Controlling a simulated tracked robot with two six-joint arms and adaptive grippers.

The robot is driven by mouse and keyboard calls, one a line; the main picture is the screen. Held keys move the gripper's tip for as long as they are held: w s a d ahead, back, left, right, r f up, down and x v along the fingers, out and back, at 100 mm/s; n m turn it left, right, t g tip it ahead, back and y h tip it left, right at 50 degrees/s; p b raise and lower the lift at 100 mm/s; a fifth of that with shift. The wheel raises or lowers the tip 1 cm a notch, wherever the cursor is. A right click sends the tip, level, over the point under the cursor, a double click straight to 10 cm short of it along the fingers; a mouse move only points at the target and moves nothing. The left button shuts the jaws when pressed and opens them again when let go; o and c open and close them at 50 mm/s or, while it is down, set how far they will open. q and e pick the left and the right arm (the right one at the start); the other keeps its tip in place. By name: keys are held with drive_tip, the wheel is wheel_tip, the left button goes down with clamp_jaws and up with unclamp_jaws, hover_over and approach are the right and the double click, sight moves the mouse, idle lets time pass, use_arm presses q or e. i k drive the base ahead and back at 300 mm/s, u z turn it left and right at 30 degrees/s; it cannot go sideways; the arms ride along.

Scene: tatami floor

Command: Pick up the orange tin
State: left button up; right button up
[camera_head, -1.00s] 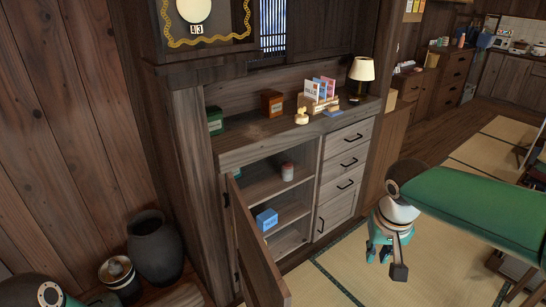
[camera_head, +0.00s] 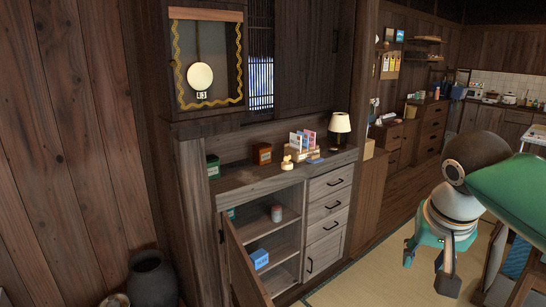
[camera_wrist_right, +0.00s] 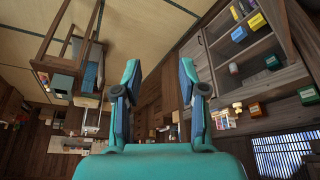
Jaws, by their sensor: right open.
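The orange tin (camera_head: 262,153) is a small brownish-orange box standing on the cabinet counter, against the back panel. It is between a dark green tin (camera_head: 213,167) and a holder of cards (camera_head: 302,149). In the right wrist view, which is nearly upside down, the orange tin (camera_wrist_right: 254,109) shows at the right, beyond the fingers. My right gripper (camera_head: 428,266) is at the right of the head view, well apart from the tin and in front of the cabinet. Its fingers (camera_wrist_right: 158,75) are spread with nothing between them. My left gripper is out of view.
A lamp (camera_head: 340,130) and a small stamp-like object (camera_head: 287,163) stand on the counter. Below, an open door (camera_head: 243,262) juts out beside shelves holding a blue box (camera_head: 259,259) and a small canister (camera_head: 277,213). A dark jar (camera_head: 152,280) stands lower left.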

sight(262, 152)
drive_tip(key=z, duration=1.05)
drive_tip(key=i, duration=3.65)
drive_tip(key=u, duration=3.2)
